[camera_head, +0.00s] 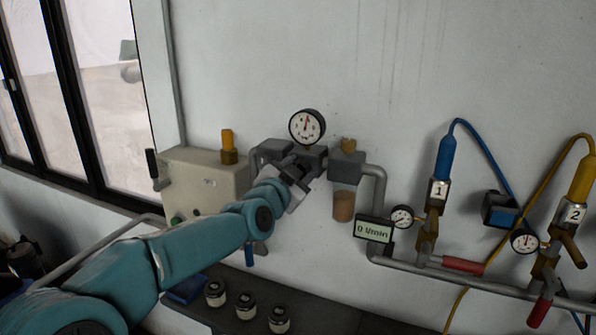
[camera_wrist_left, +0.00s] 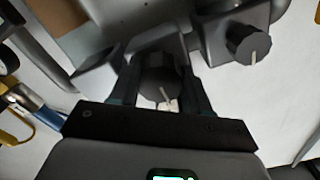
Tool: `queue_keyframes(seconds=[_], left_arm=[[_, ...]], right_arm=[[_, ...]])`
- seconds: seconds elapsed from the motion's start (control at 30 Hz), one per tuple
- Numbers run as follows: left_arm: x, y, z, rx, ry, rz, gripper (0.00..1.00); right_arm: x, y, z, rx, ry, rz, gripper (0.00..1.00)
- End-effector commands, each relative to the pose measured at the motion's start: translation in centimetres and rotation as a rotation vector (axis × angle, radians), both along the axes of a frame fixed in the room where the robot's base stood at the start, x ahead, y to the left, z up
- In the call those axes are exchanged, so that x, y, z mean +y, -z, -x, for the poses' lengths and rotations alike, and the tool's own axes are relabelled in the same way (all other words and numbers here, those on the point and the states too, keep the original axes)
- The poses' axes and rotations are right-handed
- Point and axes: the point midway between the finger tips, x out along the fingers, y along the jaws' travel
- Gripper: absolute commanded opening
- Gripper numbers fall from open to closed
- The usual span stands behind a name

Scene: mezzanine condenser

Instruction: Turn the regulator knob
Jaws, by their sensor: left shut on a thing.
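The regulator is a grey block (camera_head: 314,158) on the wall pipe in the head view, with a round white gauge (camera_head: 307,126) above it. My left gripper (camera_head: 297,172) is at the front of this block. In the left wrist view, a dark round knob (camera_wrist_left: 158,82) with a pale pointer mark sits between the two fingers of my left gripper (camera_wrist_left: 160,92). The fingers are shut on it from both sides. In the head view the gripper mostly hides the knob. My right gripper is in neither view.
A second dark knob (camera_wrist_left: 249,45) with a pale pointer shows in the wrist view. A beige box (camera_head: 203,180) is left of the regulator. A brown bowl (camera_head: 344,206) and a 0 l/min display (camera_head: 374,229) are right. Several jars stand below on a dark shelf (camera_head: 330,318).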

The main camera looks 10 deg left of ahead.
Motion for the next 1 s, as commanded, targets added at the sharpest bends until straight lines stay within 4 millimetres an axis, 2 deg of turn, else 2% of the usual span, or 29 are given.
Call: queue_keyframes(seconds=[0.5,0.53,0.6,0.87,1.0], left_arm=[[-0.03,-0.01,0.01,-0.004,0.000,-0.020,0.16],[-0.03,-0.01,0.01,-0.004,0.000,-0.020,0.50],[-0.03,-0.01,0.01,-0.004,0.000,-0.020,0.71],[-0.02,-0.01,0.01,-0.004,0.000,-0.019,0.71],[0.17,0.05,0.77,-0.006,0.000,-0.018,0.71]], right_arm=[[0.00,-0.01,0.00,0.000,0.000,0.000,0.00],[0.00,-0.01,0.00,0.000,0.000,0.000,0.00],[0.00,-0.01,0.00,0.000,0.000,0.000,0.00],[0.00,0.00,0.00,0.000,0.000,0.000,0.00],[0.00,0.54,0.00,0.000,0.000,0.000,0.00]])
